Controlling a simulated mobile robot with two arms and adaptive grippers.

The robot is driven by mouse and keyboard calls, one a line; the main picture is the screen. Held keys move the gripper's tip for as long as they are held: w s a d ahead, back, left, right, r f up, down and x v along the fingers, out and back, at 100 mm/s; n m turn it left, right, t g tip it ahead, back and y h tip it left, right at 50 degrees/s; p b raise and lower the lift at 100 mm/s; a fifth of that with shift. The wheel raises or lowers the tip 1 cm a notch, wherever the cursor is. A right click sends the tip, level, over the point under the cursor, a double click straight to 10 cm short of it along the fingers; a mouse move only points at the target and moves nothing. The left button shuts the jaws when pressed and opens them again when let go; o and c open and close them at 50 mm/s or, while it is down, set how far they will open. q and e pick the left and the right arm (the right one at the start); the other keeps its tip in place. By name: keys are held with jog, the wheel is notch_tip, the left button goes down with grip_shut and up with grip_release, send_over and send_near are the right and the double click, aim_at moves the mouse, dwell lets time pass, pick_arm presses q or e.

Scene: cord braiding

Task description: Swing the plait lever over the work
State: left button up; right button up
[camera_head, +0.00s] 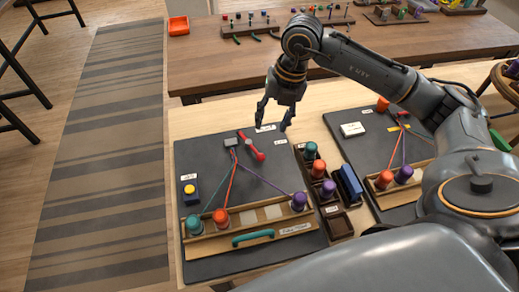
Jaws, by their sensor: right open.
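A red lever (251,146) with a round grey pivot lies at an angle near the top of the dark board (205,158). I take it for the plait lever. Left of it is a small grey clamp (231,142), from which cords fan out to a teal bobbin (192,225), an orange bobbin (221,219) and a purple bobbin (298,202) on a wooden rail. My right gripper (273,124) is open and empty, fingers down, beyond and slightly right of the lever, apart from it. My left gripper is not in view.
A yellow button on a blue box (190,191) sits on the board's left. A compartmented rack (338,226) with several bobbins stands to its right. A second board (372,150) lies further right. The wooden rail has a teal handle (253,238). A back bench (205,65) holds more parts.

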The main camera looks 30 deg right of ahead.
aim_at(262, 154)
jog(key=p+x, duration=0.2)
jog(key=x, duration=1.1)
jog(key=shift+d+f, duration=0.15)
jog(key=shift+f, duration=0.2)
grip_shut()
